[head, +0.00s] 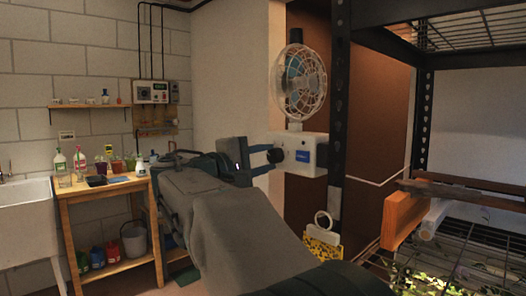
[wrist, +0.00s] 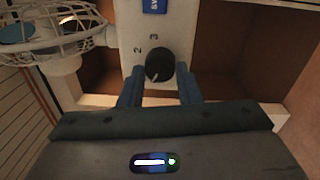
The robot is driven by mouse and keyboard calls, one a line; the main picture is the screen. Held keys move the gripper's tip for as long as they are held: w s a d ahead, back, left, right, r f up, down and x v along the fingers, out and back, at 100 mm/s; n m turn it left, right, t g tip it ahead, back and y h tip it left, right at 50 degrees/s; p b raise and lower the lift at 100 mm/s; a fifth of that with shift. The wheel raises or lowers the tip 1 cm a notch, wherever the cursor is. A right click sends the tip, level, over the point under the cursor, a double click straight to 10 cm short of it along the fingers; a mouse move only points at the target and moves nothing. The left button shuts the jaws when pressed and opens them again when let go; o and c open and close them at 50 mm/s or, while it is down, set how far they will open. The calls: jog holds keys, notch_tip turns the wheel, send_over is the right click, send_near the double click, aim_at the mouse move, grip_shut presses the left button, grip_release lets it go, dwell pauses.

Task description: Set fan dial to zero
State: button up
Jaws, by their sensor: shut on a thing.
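The fan (head: 302,82) stands on a white control box (head: 312,148) with a blue label, beside the rack post. Its black dial (wrist: 158,62) is on the box face, with the figures 2 and 3 visible beside it. A pale pointer mark on the dial points down and slightly left in the wrist view. Any zero mark is hidden or out of view. My gripper (wrist: 159,84) is shut on the dial, with one finger on each side. In the head view my gripper (head: 264,161) reaches the box's left side.
A black metal rack (head: 424,110) with wooden bars stands close on the right. A wooden bench (head: 108,187) with bottles and a sink (head: 25,222) are at the left.

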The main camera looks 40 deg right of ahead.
jog(key=shift+n+p, duration=0.65)
jog(key=shift+n, duration=0.55)
jog(key=shift+f, duration=0.1)
jog(key=o, duration=1)
jog(key=shift+c, duration=0.2)
jog(key=shift+a, duration=0.15)
jog(key=s+a, duration=0.1)
jog(key=a, duration=1.2)
jog(key=shift+s+a+f, duration=0.15)
jog(key=shift+a+f, duration=0.15)
jog(key=shift+f, duration=0.05)
jog(key=shift+p, duration=0.3)
